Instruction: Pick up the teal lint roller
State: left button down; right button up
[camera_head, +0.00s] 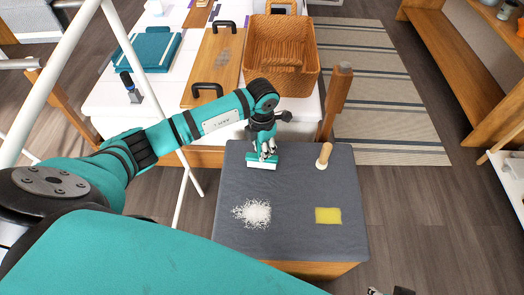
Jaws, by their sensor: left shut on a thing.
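The teal lint roller (262,160) is at the back of the small grey-topped table, with a teal upper part and a white lower edge. My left gripper (265,150) comes down on it from above and is shut on it; its fingers hide part of the roller. I cannot tell whether the roller touches the tabletop or is slightly above it. A small dark part at the bottom edge looks like the tip of my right gripper (392,292); most of it is out of frame.
The grey-topped table (290,240) also holds a white shredded pile (252,213), a yellow square (328,215) and an upright wooden-handled item (323,156).

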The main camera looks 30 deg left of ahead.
pick_arm(q)
jog(key=shift+r, duration=0.5)
notch_tip(320, 180, up, 3)
jog(key=shift+w+f+p, duration=0.1)
jog(key=shift+f+p, duration=0.1)
jog(key=shift+p, duration=0.2)
jog(key=w+a+r, duration=0.1)
jog(key=w+a, duration=0.3)
jog(key=a, duration=1.1)
jog(key=shift+a+b, duration=0.2)
jog(key=shift+b, duration=0.15)
pick_arm(e)
jog(key=shift+f, duration=0.55)
pick_arm(q)
jog(key=shift+w, duration=0.1)
